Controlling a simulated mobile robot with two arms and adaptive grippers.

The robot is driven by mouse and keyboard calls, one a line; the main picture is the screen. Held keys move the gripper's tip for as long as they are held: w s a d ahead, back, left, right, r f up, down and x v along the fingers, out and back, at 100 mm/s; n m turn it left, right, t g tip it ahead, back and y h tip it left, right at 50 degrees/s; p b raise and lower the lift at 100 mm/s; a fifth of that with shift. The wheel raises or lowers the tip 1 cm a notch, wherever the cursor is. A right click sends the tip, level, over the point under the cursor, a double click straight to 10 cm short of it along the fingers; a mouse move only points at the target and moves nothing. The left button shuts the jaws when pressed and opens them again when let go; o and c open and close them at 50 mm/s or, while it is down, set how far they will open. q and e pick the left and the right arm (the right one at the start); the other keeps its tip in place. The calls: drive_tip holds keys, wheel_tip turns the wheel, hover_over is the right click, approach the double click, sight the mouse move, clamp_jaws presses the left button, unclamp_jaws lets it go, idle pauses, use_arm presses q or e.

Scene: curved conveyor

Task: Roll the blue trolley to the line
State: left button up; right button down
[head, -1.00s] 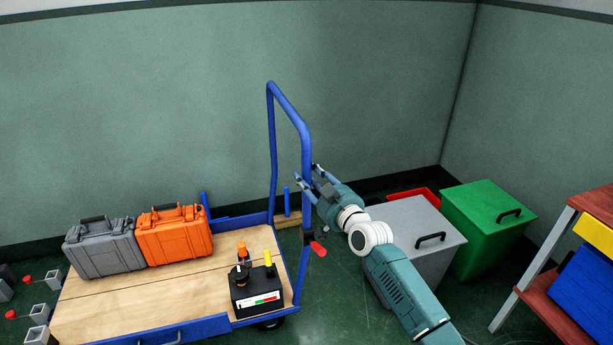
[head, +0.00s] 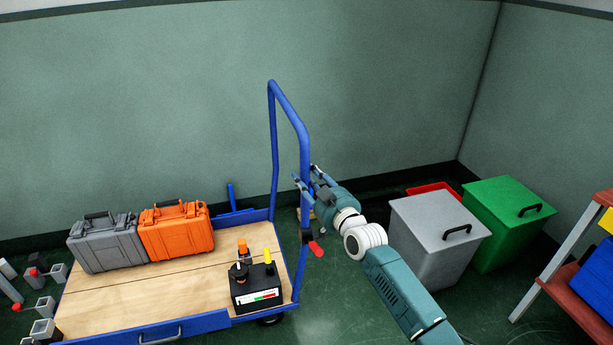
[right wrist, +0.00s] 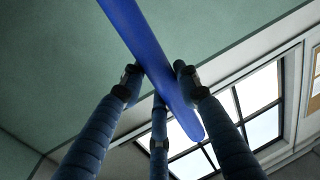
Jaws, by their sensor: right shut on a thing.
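The blue trolley (head: 215,322) stands at the lower left in the head view, with a wooden deck and a tall blue push handle (head: 290,108) at its right end. My right gripper (head: 304,184) is shut on the handle's near upright. In the right wrist view its fingers (right wrist: 158,85) close around the blue bar (right wrist: 160,60). On the deck are a grey case (head: 105,243), an orange case (head: 176,232) and a black box (head: 257,288) with orange and yellow knobs. My left gripper is not in view. No line shows on the visible floor.
A grey bin (head: 432,240), a green bin (head: 508,222) and a red container (head: 434,189) stand right of my right arm. A shelf with red boards (head: 588,300) is at the right edge. A green wall runs behind.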

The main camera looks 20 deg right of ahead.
drive_tip(key=shift+a+f, duration=0.15)
drive_tip(key=shift+a, duration=0.15)
drive_tip(key=c, duration=1.4)
unclamp_jaws()
drive_tip(key=shift+o, duration=0.5)
drive_tip(key=shift+a, duration=0.15)
drive_tip(key=v, duration=1.2)
